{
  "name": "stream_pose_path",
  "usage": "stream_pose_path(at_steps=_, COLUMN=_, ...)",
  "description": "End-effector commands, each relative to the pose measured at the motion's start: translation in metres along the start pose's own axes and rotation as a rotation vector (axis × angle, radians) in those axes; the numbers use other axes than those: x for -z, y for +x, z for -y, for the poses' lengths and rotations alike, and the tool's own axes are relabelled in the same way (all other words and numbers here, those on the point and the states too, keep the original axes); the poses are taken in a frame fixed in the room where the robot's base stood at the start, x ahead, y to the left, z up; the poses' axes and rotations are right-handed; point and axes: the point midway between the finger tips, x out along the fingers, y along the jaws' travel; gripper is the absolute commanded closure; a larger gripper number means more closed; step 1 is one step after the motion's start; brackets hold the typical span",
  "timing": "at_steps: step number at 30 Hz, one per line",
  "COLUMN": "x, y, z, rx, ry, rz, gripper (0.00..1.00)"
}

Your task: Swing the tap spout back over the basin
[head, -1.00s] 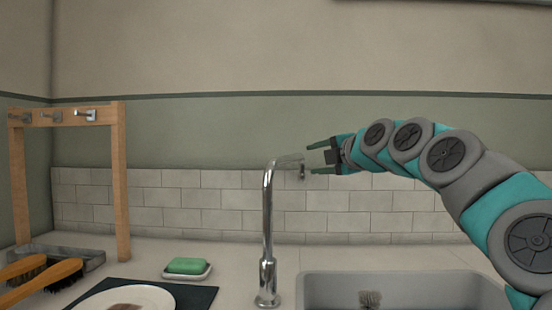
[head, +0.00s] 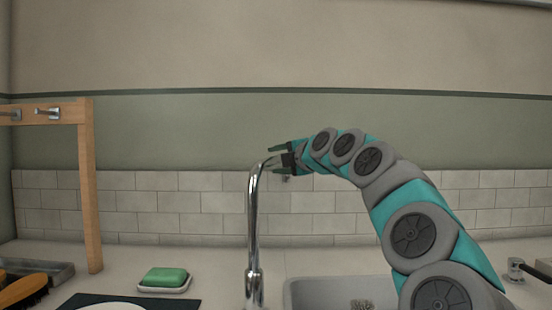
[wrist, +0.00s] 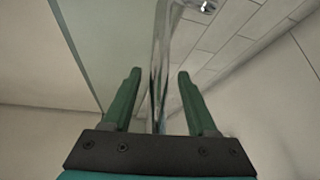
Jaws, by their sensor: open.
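The chrome tap (head: 254,240) stands upright just left of the grey basin (head: 300,285). Its spout (head: 263,166) bends over at the top towards the right. Its end shows just past my gripper, above the basin's left edge in the picture; I cannot tell its depth. My gripper (head: 272,161) is at the top bend, with its green fingers apart. In the wrist view, the chrome pipe (wrist: 161,60) runs between the two open fingers (wrist: 158,82). I cannot tell whether either finger touches it.
A green soap bar (head: 165,277) on a white dish lies left of the tap. A wooden hook rack (head: 88,190) and a brush (head: 22,291) are further left. A tiled wall (head: 160,205) is behind.

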Motion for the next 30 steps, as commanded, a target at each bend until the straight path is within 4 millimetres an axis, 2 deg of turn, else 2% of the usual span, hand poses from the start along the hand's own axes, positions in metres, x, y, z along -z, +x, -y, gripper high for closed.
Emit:
stream_pose_path(at_steps=4, x=-0.0010, y=0.0082, z=-0.0018, rx=-0.002, ry=-0.001, rz=0.003, gripper=0.42)
stream_pose_path(at_steps=12, x=-0.0009, y=0.0097, z=-0.0013, rx=-0.003, ry=-0.002, rz=0.003, gripper=0.42)
stream_pose_path(at_steps=27, x=-0.0007, y=0.0098, z=-0.0010, rx=-0.002, ry=-0.002, rz=0.002, gripper=0.97)
stream_pose_path(at_steps=28, x=-0.0006, y=0.0099, z=-0.0010, rx=-0.002, ry=-0.002, rz=0.002, gripper=1.00)
stream_pose_path(at_steps=30, x=-0.0007, y=0.0099, z=-0.0009, rx=-0.002, ry=-0.002, rz=0.002, gripper=1.00)
